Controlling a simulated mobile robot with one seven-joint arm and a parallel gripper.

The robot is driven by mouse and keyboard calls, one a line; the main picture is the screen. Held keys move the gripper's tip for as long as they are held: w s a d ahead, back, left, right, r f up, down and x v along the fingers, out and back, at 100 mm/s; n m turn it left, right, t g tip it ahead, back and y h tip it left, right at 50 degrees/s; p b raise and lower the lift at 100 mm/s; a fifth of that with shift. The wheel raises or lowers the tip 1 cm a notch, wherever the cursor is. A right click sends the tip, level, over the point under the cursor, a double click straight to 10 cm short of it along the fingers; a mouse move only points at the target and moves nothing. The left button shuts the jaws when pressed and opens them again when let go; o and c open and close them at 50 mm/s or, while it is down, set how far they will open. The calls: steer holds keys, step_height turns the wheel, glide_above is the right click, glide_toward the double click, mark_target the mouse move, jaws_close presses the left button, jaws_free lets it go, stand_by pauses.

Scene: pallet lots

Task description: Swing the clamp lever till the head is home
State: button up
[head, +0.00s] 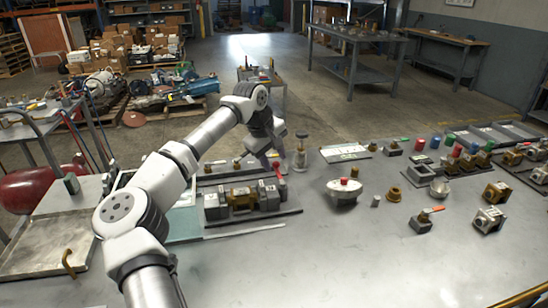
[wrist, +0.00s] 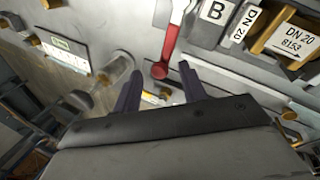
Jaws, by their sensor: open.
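The clamp lever (wrist: 170,48) has a red grip with a rounded end and a pale upper part in the wrist view. Its red part also shows small in the head view (head: 277,166), at the back right of a fixture (head: 292,209). My gripper (wrist: 159,86) is open, its two dark fingers apart. The lever's red end appears between and just beyond the fingertips; I cannot tell whether they touch. A grey block marked B (wrist: 214,12) and a brass block marked DN 20 (wrist: 288,40) sit to the right. The clamp head cannot be made out.
The fixture stands on a grey bench (head: 330,265). A white domed part with a red knob (head: 344,190) and an orange-handled valve (head: 425,220) lie to its right, with many fittings beyond. A metal tray (head: 45,245) lies at left. The front middle of the bench is clear.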

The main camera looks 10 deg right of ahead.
steer(key=shift+d+f, duration=0.15)
steer(key=shift+f, duration=0.2)
steer(key=shift+c, duration=0.4)
jaws_close()
